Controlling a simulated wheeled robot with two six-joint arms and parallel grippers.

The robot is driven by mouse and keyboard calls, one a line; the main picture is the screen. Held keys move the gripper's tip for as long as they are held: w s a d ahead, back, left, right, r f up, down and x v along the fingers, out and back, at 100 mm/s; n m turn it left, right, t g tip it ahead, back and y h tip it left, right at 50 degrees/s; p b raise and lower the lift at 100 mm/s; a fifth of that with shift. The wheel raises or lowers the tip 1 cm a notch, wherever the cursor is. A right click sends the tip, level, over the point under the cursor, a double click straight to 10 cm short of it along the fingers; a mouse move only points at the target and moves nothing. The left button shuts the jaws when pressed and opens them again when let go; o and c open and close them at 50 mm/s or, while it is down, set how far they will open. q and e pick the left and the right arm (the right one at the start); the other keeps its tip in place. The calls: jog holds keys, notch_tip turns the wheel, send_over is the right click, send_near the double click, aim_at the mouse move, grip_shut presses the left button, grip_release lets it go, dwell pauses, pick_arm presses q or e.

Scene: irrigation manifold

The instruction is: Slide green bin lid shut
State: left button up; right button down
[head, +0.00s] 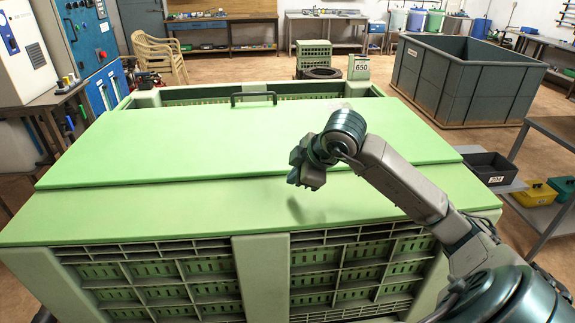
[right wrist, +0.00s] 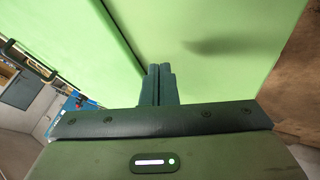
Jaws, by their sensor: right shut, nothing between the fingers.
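The large green bin (head: 262,258) fills the middle of the head view. Its flat green lid (head: 200,140) carries a dark bar handle (head: 253,96) near its far edge. Beyond that edge a gap shows the slatted inside of the bin. A step separates the lid from the green front panel (head: 140,215). My right gripper (head: 300,181) hovers above the right half of the green top, apart from it, with a shadow below. Its fingers (right wrist: 158,84) are together and empty in the right wrist view. The handle is well beyond and left of it. My left gripper is not in view.
A dark grey open tank (head: 465,85) stands at the back right. A black tray (head: 490,168) and a yellow box (head: 535,194) sit on a low shelf at right. Stacked plastic chairs (head: 158,58) and blue machinery (head: 90,35) stand back left. Space above the lid is clear.

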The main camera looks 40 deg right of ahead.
jog(key=shift+p+x, duration=0.45)
jog(key=shift+x, duration=0.7)
jog(key=w+p, duration=0.1)
jog(key=w+d+p, duration=0.1)
jog(key=shift+w+d+f, duration=0.1)
jog(key=shift+w+d, duration=0.1)
jog(key=shift+w, duration=0.2)
jog(key=shift+w+d+f+p, duration=0.2)
jog(key=shift+w+d+p, duration=0.15)
jog(key=shift+w, duration=0.1)
jog(key=shift+d, duration=0.1)
